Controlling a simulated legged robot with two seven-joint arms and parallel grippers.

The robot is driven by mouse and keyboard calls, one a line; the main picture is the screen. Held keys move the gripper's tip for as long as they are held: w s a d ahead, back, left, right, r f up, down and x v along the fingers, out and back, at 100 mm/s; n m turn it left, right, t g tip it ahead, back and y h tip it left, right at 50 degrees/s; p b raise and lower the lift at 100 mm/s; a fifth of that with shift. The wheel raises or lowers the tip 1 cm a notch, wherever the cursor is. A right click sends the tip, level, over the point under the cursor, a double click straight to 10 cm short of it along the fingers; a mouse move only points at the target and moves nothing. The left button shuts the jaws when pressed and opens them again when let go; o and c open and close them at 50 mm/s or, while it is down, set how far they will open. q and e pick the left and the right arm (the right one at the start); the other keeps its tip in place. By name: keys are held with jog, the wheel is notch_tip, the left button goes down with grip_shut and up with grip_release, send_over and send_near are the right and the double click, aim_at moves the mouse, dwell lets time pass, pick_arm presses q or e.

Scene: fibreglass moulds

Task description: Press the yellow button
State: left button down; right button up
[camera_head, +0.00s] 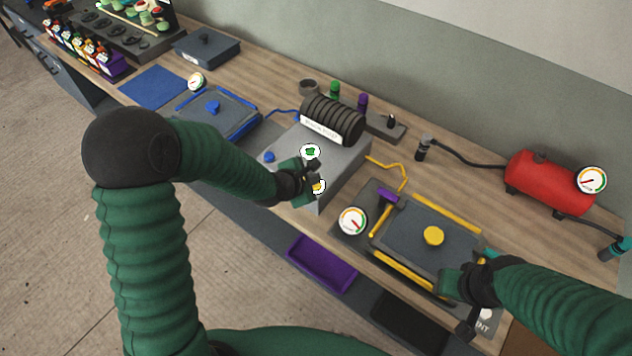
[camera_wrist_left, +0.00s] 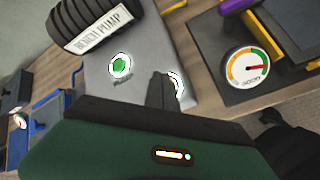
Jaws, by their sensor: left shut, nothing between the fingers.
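The grey bench pump (camera_head: 345,160) stands mid-table, with a black ribbed motor on top. Its near face carries a green button (camera_head: 310,152) in a white ring, a yellow button (camera_head: 318,186) in a white ring to its lower right, and a blue button (camera_head: 269,157) at the left. My left gripper (camera_head: 312,172) is shut and empty, with its fingertips right by the yellow button and partly covering it. In the left wrist view the dark fingers (camera_wrist_left: 160,90) hide most of that white ring (camera_wrist_left: 177,84); contact cannot be told. My right gripper (camera_head: 466,312) is by the yellow-edged mould.
The yellow-clamped mould (camera_head: 410,232) and a gauge (camera_head: 352,221) lie right of the pump. A blue-clamped mould (camera_head: 232,117) lies left. A red tank (camera_head: 548,182) stands at the back right. A purple tray (camera_head: 322,263) sits below the table edge.

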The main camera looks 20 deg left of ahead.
pick_arm(q)
jog(key=shift+a+f, duration=0.1)
jog(key=shift+a, duration=0.05)
jog(key=shift+f, duration=0.3)
dwell(0.3)
jog(key=shift+r+p, duration=0.45)
jog(key=shift+p, duration=0.2)
